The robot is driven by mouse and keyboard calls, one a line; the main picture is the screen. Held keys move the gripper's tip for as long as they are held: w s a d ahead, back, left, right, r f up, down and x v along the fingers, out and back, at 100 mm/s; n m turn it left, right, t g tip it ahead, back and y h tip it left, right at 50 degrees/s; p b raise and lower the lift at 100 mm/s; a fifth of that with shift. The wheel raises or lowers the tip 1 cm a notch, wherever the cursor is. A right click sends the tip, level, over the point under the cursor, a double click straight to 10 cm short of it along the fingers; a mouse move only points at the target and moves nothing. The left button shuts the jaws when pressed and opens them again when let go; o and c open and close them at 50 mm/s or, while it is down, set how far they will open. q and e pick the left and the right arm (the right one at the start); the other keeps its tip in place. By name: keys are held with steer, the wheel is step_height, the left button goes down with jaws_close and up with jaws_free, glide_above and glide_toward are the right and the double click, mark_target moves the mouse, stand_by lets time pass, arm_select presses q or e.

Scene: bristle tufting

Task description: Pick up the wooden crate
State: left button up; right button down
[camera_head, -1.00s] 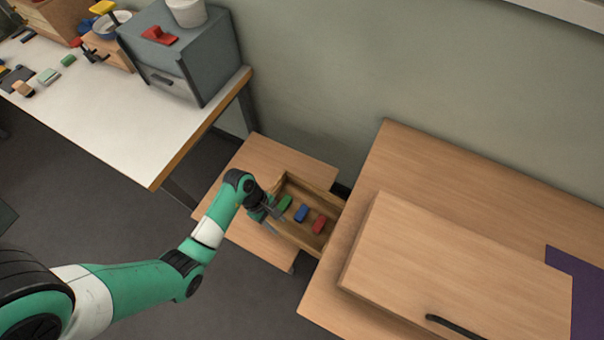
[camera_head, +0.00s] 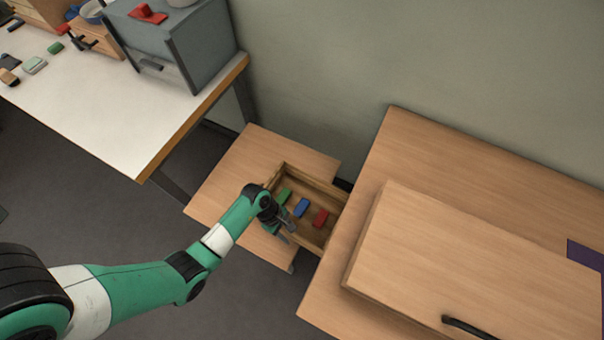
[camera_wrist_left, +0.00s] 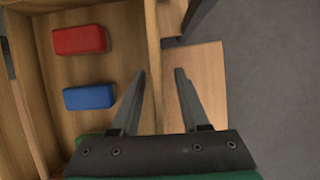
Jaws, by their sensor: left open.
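The wooden crate (camera_head: 315,186) is an open box on a low wooden stand, holding a green block (camera_head: 285,196), a blue block (camera_head: 302,207) and a red block (camera_head: 321,219). My left gripper (camera_head: 287,230) is at the crate's near side wall. In the left wrist view, the open fingers (camera_wrist_left: 160,72) lie on either side of the crate's wall (camera_wrist_left: 152,45), one on the inner side and one on the outer side. I cannot tell whether either finger touches it. The red block (camera_wrist_left: 80,40) and blue block (camera_wrist_left: 89,97) show inside. My right gripper is not in view.
The low stand (camera_head: 255,150) has bare top behind the crate. A wooden table (camera_head: 420,140) with a raised wooden board (camera_head: 470,250) stands close on the right. A white-topped bench (camera_head: 120,110) with a grey cabinet (camera_head: 190,50) is at the left.

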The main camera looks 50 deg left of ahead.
arm_select(q)
steer(key=shift+f, duration=0.1)
jaws_close()
steer(key=shift+w, duration=0.1)
stand_by(1.2)
